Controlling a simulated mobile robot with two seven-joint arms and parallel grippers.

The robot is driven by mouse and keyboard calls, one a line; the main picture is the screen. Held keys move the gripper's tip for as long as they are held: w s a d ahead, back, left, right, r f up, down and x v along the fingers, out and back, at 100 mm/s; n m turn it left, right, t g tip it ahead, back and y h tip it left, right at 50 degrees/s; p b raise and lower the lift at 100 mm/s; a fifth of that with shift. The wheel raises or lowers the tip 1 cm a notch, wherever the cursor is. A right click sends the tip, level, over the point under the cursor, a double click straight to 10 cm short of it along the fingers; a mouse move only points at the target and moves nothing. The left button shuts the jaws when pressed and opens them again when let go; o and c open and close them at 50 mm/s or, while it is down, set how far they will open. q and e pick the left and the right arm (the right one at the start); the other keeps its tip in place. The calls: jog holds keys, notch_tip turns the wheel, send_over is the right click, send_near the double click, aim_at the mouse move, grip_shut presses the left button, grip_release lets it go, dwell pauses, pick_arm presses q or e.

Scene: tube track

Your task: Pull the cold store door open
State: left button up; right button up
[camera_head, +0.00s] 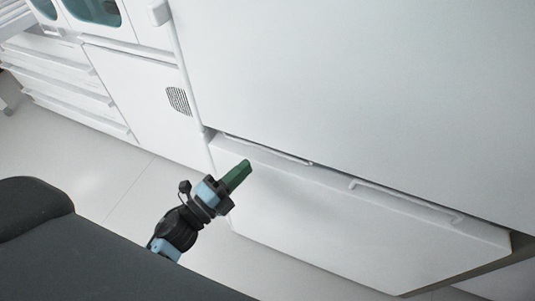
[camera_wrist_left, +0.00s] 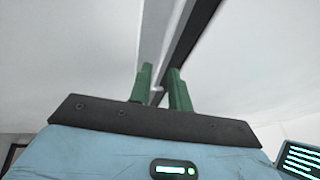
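The cold store is the large white cabinet on the right in the head view; I take its broad upper panel (camera_head: 370,80) to be the door. A white bar (camera_head: 183,70) runs down its left edge. My left gripper (camera_head: 238,176) is in front of the lower white panel (camera_head: 340,230), near its upper left corner. In the left wrist view its green fingers (camera_wrist_left: 162,88) stand apart, with a pale strip and a dark seam beyond them. No handle is clearly between the fingers. My right gripper is not in view.
Two thin handles, one on the left (camera_head: 270,151) and one on the right (camera_head: 405,200), lie along the seam above the lower panel. White drawers (camera_head: 70,90) and a vented panel (camera_head: 140,100) stand at left. The pale floor (camera_head: 110,185) is clear.

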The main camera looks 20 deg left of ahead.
aim_at(265, 149)
pick_arm(q)
jog(key=shift+p+x, duration=0.4)
jog(key=shift+x, duration=3.75)
jog(key=shift+r, duration=0.15)
jog(key=shift+c, duration=0.5)
jog(key=shift+s, duration=0.1)
grip_shut()
